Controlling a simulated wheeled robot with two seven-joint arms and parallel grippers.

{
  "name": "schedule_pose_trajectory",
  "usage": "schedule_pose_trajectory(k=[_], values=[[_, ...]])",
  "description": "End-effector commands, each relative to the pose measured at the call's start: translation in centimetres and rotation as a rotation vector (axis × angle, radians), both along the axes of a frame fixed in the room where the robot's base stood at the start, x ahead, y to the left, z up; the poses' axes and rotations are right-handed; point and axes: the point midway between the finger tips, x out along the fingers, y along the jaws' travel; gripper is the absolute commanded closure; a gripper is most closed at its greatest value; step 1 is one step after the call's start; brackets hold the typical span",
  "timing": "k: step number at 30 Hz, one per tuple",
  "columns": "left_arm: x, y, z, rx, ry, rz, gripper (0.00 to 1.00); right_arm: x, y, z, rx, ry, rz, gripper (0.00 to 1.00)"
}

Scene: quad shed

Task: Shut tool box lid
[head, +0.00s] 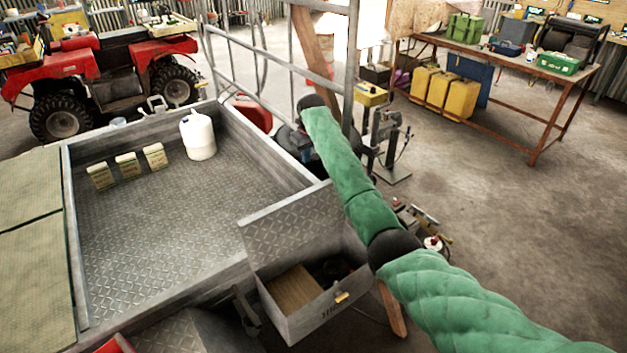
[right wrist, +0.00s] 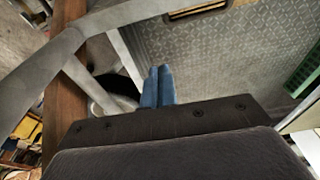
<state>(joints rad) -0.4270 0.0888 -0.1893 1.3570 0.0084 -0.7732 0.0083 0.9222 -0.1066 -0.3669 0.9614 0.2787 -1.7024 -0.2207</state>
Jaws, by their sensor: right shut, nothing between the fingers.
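The grey metal tool box (head: 322,318) stands at the trailer's near right corner, in the lower middle of the head view. Its diamond-plate lid (head: 292,222) is open and stands up along the trailer side. A latch (head: 342,297) shows on the box front. My right arm reaches across above and right of the box. My right gripper (head: 306,154) is beyond the lid, near the trailer's far right corner, apart from the lid. Its blue fingers (right wrist: 157,86) are closed together and empty in the right wrist view. My left gripper is not in view.
The trailer bed (head: 190,225) holds a white jug (head: 198,136) and small cartons (head: 127,165). A metal gate frame (head: 355,60) and a wooden post (right wrist: 68,90) are close to my right gripper.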

Motion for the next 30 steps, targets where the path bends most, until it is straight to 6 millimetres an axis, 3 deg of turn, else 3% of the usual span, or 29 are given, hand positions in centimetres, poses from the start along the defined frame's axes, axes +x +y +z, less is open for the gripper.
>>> schedule_pose_trajectory(k=[8,18,30], values=[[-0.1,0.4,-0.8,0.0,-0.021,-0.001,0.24,0.1,0.1,-1.3,-0.004,0.001,0.022,1.0],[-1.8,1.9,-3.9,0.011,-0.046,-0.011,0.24,0.8,0.6,-6.2,-0.004,0.001,0.021,1.0],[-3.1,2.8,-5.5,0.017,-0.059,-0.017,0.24,1.2,0.9,-9.6,-0.004,0.0,0.021,1.0]])
